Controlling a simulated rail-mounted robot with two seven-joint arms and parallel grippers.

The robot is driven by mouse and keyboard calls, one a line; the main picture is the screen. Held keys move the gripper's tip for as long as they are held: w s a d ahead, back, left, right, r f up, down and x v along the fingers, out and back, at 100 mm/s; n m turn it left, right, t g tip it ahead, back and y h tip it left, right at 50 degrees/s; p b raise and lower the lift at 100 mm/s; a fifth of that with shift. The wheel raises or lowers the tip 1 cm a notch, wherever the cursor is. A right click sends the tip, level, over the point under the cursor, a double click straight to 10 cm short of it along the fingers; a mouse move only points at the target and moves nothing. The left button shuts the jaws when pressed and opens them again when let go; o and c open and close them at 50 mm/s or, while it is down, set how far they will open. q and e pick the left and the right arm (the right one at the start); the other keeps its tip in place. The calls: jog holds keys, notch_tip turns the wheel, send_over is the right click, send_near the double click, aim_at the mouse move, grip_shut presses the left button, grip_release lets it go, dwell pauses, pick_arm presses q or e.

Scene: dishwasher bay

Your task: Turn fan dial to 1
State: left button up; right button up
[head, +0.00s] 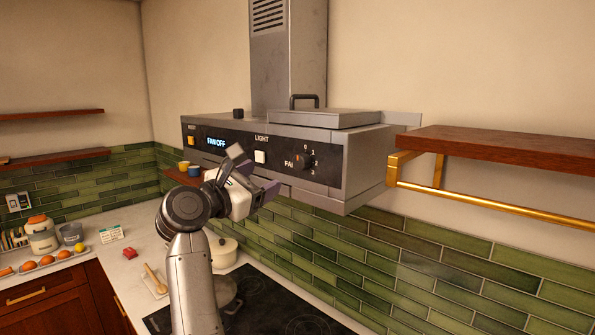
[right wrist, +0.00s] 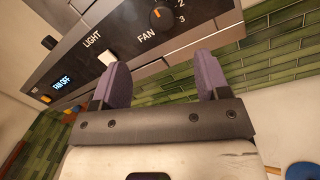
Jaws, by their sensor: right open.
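The fan dial (head: 308,161) is a round black knob at the right of the range hood's dark front panel. In the right wrist view the dial (right wrist: 161,17) has an orange mark, with the numbers 2 and 3 to its right and the word FAN at its lower left. The display (head: 216,142) reads FAN OFF. My right gripper (head: 253,172) is in front of the hood, below and left of the dial. In the right wrist view its two purple fingers (right wrist: 163,84) are apart and empty, below the dial and not touching it. My left gripper is not in view.
A white light switch (head: 260,157) sits left of the dial. A wooden shelf (head: 500,142) with a brass rail (head: 480,206) is right of the hood. Below are a black cooktop (head: 270,300) and a cream pot (head: 223,252).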

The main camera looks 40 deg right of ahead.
aim_at(298, 163)
jog(key=shift+m+y, duration=0.5)
jog(key=shift+y, duration=0.1)
jog(key=p+x, duration=0.1)
jog(key=x, duration=0.2)
jog(key=p+x, duration=0.2)
jog(key=x, duration=0.2)
jog(key=r+p+x, duration=0.1)
jog(key=x, duration=0.3)
jog(key=shift+s+d, duration=0.1)
jog(key=shift+d, duration=0.1)
jog(key=shift+d+f+p, duration=0.15)
jog(key=shift+d+p, duration=0.15)
jog(key=shift+d, duration=0.3)
jog(key=shift+c, duration=0.4)
